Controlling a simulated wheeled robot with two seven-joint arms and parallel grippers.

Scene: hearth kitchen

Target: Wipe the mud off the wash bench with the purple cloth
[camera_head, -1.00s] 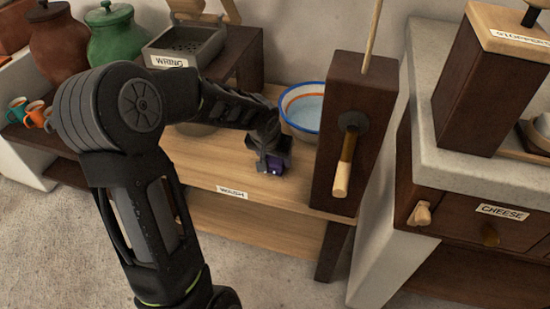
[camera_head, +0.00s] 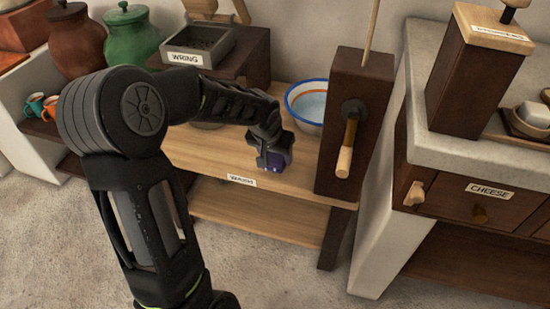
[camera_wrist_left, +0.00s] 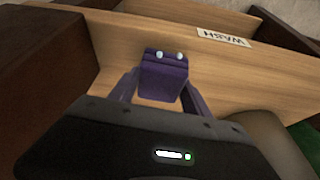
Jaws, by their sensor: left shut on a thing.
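The wash bench (camera_head: 215,150) is a light wood top with a label reading WASH on its front edge. My left gripper (camera_head: 274,162) is over the bench's right part, near the front edge. It is shut on the purple cloth (camera_wrist_left: 164,78), a small folded bundle between the fingers in the left wrist view. The cloth also shows in the head view (camera_head: 280,158), low at the bench top; I cannot tell if it touches the wood. No mud shows on the visible wood; my arm hides part of the top. My right gripper is not in view.
A white basin with blue rim (camera_head: 307,106) stands behind the gripper. A dark post with a wooden handle (camera_head: 345,150) rises at the bench's right end. The WRING tray (camera_head: 199,46) sits on a raised shelf behind. A CHEESE drawer counter (camera_head: 480,190) is at right.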

